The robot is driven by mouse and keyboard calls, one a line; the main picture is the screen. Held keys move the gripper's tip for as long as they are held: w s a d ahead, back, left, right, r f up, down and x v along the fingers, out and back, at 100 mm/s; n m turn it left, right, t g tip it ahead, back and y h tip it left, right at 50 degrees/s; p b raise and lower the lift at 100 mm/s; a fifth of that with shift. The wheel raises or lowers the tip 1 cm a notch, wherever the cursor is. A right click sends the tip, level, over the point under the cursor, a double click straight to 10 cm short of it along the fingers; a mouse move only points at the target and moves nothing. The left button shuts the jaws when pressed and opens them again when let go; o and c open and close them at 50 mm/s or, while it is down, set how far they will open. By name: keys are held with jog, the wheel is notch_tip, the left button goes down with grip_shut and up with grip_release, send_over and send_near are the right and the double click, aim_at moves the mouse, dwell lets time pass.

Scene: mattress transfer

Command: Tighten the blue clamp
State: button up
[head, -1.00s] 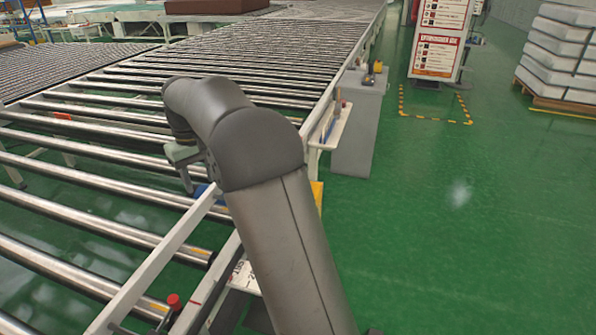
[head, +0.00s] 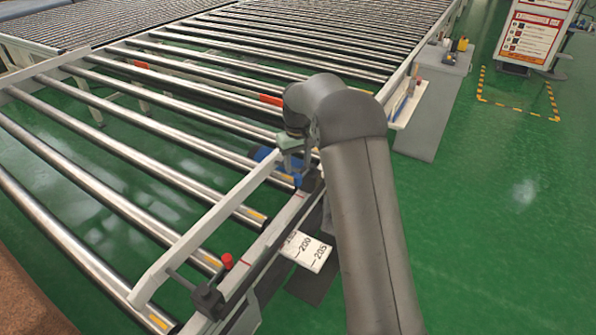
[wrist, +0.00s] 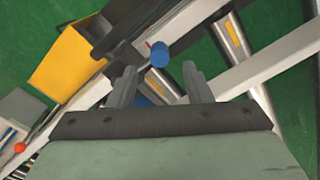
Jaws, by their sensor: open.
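The blue clamp (head: 264,156) is at the far end of the white guide bar (head: 212,225), beside the conveyor's side rail. Its round blue knob (wrist: 159,54) shows in the wrist view, just beyond and between my fingertips, with more blue below it between the fingers. My gripper (wrist: 160,72) is open, one finger on each side of the knob's line. I cannot tell whether a finger touches it.
A red-knobbed clamp (head: 227,261) sits at the near end of the guide bar. Metal rollers (head: 120,150) fill the left. A yellow box (wrist: 70,62) is close to my gripper. Green floor is clear on the right.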

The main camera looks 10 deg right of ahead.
aim_at(298, 176)
jog(key=shift+f, duration=2.1)
grip_shut()
jog(key=shift+d, duration=0.1)
